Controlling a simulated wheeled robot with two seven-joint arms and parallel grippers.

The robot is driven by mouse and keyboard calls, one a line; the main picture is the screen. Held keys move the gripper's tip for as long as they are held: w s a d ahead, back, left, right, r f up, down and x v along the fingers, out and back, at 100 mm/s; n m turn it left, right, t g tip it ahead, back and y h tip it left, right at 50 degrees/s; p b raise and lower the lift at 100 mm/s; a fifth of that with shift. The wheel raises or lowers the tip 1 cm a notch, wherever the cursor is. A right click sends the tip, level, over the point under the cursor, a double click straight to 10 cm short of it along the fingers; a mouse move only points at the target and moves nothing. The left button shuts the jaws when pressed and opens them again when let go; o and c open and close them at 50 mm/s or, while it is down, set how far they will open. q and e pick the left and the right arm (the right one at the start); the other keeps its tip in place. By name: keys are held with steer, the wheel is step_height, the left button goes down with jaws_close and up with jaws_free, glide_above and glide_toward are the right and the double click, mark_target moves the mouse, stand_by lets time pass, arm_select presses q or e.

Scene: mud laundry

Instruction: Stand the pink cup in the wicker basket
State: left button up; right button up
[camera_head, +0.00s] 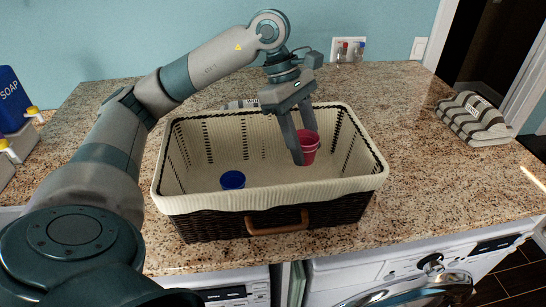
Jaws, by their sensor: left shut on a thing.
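The wicker basket (275,195) stands on the granite counter, with a cream lining and a dark woven outside. The pink cup (309,147) is inside the basket's outline, toward its right side, and looks roughly upright. My left gripper (300,145) reaches down into the basket from above and is shut on the cup. One finger covers the cup's left part. The cup's base is near the lining, but I cannot tell whether it touches the basket floor. My right gripper is not in view.
A blue-lidded item (232,180) stands in the basket's front left. Folded striped towels (474,119) lie at the counter's right. A blue soap bottle (10,100) stands at the far left. The counter (420,180) right of the basket is clear. Washing machines (400,275) are below.

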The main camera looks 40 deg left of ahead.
arm_select(q)
step_height(320, 180, down, 5)
steer(key=p, duration=0.2)
steer(key=shift+f+p, duration=0.1)
steer(key=shift+p, duration=0.3)
steer(key=shift+f, duration=0.3)
steer(key=shift+f+p, duration=0.5)
steer(key=shift+f, duration=0.1)
step_height(320, 180, down, 3)
steer(key=shift+r+p, duration=0.15)
steer(key=shift+p, duration=0.5)
